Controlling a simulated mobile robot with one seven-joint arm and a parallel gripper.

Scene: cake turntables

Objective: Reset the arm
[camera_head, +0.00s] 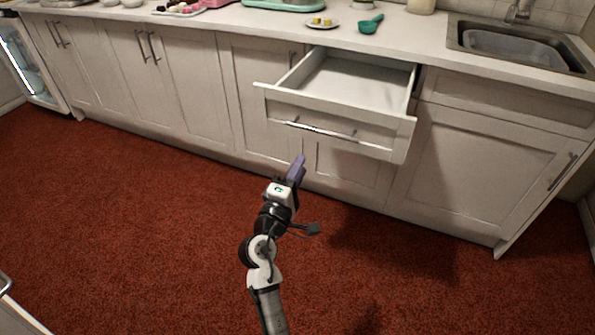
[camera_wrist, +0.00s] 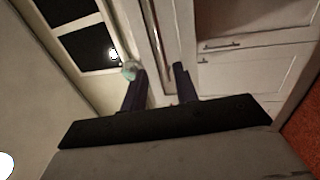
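My gripper (camera_head: 299,162) is in front of and below the open drawer (camera_head: 340,132) in the head view. In the wrist view its two purple fingers (camera_wrist: 159,82) stand apart with nothing held between them. The drawer handle (camera_head: 320,130) is a metal bar on the drawer front. In the wrist view the bar (camera_wrist: 156,40) runs beyond the fingertips, roughly in line with the gap. In the head view the fingertips look apart from the handle. The drawer is pulled out and its visible inside is empty. My arm reaches up from the bottom of the head view.
White cabinets (camera_head: 180,100) line the wall under the counter (camera_head: 225,25). A plate with yellow pieces (camera_head: 322,22), a green scoop (camera_head: 370,24) and a sink (camera_head: 515,48) are on top. The red carpet (camera_head: 130,230) is clear around my arm.

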